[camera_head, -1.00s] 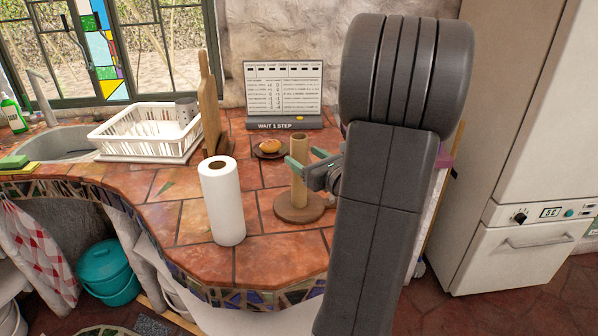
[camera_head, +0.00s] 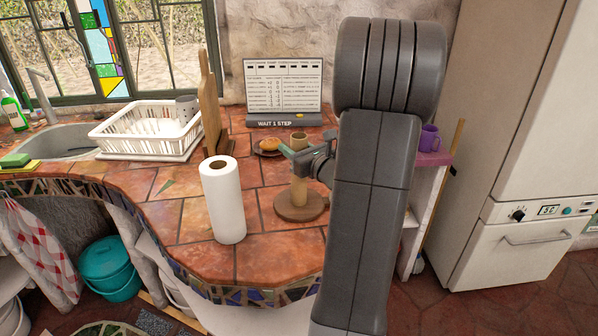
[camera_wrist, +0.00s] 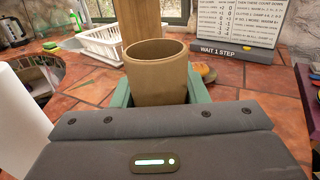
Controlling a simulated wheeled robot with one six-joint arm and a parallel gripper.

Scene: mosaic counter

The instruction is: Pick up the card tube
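The card tube (camera_head: 299,189) is a brown, hollow cylinder standing upright on a round wooden base (camera_head: 287,212) on the tiled counter. My gripper (camera_head: 299,156) reaches in from the right, with its green fingers around the tube's upper part. In the wrist view the tube's open rim (camera_wrist: 157,75) rises between the two fingers (camera_wrist: 160,95). I see no gap between the fingers and the tube's sides, so they look shut on it. The tube's lower part is hidden in the wrist view.
A white paper roll (camera_head: 223,200) stands left of the tube. A bun on a plate (camera_head: 268,147), a cutting board (camera_head: 211,110), a dish rack (camera_head: 148,132) and a sign (camera_head: 284,92) lie behind. A purple mug (camera_head: 429,138) is at the right.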

